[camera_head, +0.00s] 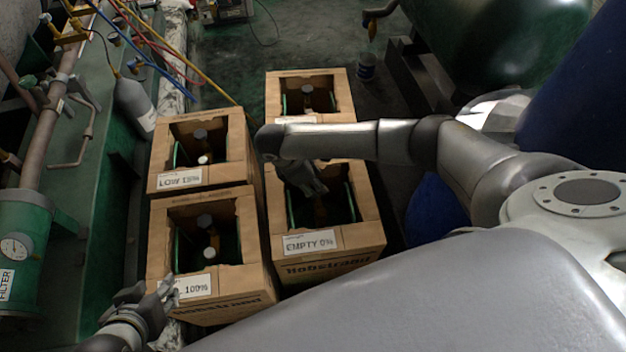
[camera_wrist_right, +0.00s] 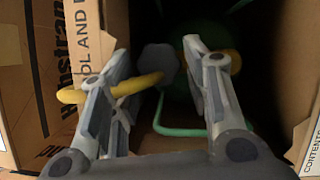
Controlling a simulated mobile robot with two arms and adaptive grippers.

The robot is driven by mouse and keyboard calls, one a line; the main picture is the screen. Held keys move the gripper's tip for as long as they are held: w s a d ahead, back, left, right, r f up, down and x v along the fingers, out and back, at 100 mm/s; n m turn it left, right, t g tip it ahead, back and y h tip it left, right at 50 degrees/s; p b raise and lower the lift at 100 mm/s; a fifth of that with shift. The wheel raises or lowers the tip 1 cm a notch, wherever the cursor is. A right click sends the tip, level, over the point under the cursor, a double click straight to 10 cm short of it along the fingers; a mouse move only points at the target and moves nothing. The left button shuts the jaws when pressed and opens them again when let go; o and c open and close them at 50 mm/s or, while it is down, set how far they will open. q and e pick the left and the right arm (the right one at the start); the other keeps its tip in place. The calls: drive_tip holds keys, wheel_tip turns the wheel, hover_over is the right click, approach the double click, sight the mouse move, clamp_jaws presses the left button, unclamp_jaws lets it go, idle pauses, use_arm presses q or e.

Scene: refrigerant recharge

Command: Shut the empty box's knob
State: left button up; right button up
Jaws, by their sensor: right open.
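The empty box (camera_head: 335,240), a cardboard box labelled "EMPTY 0%", stands at the front right of the group of boxes. My right gripper (camera_head: 308,182) reaches into its open top and hides part of the inside. In the right wrist view, my right gripper (camera_wrist_right: 157,58) is open. A grey knob (camera_wrist_right: 160,66) shows between its fingers, with yellow parts (camera_wrist_right: 110,88) at both sides and a green cylinder (camera_wrist_right: 205,40) behind. Whether the fingers touch the knob I cannot tell. My left gripper (camera_head: 166,293) is beside the "100%" box at lower left; its opening is unclear.
Pipes and a green filter (camera_head: 22,225) line the left. A large green tank (camera_head: 480,40) is at upper right.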

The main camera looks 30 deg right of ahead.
drive_tip(key=v, duration=1.2)
idle(0.3)
